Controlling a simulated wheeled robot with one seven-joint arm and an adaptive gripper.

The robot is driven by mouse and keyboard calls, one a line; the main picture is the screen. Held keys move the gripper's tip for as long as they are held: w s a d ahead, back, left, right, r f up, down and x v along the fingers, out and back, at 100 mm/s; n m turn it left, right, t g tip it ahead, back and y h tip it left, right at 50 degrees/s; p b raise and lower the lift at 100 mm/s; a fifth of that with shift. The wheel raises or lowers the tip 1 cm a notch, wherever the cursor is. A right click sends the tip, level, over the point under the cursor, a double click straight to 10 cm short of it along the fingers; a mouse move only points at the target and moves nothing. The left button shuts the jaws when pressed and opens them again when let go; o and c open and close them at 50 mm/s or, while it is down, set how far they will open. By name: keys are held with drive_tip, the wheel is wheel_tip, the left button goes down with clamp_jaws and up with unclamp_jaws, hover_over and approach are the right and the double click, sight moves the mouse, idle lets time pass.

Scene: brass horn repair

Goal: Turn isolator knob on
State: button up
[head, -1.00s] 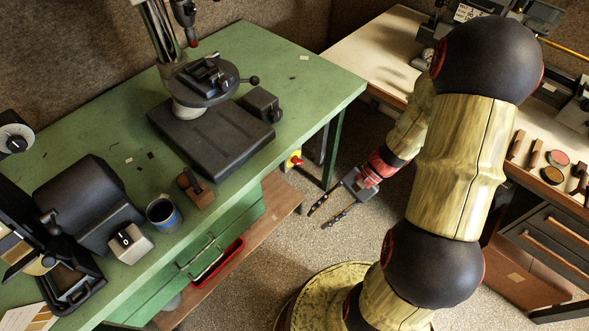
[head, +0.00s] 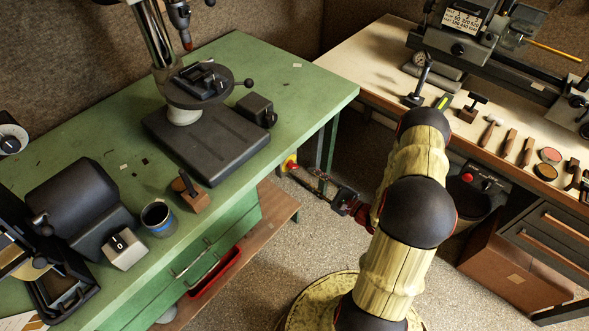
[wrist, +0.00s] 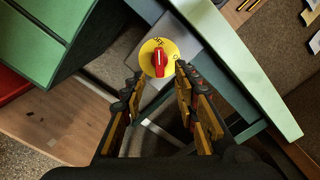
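The isolator knob (wrist: 159,62) is a red grip on a round yellow plate (wrist: 149,51) with small dark marks that I cannot read surely. Its grip stands nearly upright in the wrist view. In the head view the knob (head: 291,162) is small, below the green bench's front edge. My gripper (wrist: 160,79) is open and empty, with one finger on each side below the knob. The fingertips seem to stop short of the grip; contact is not visible. In the head view my gripper (head: 308,178) reaches left towards the knob, its fingertips partly unclear.
The green bench (head: 290,90) carries a drill press (head: 205,140), and its leg (head: 328,150) stands close to my gripper. A wooden lower shelf (head: 278,208) lies beneath. A pale workbench (head: 380,50) with tools is at right. Floor (head: 310,225) between is open.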

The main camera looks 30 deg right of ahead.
sight(296, 168)
drive_tip(key=b+x, duration=0.1)
drive_tip(key=x, duration=0.6)
drive_tip(key=shift+w+a+f+b, duration=0.1)
drive_tip(key=shift+w+a+b, duration=0.05)
drive_tip(key=shift+w+b, duration=0.2)
drive_tip(key=c, duration=0.4)
drive_tip(key=c, duration=0.3)
clamp_jaws()
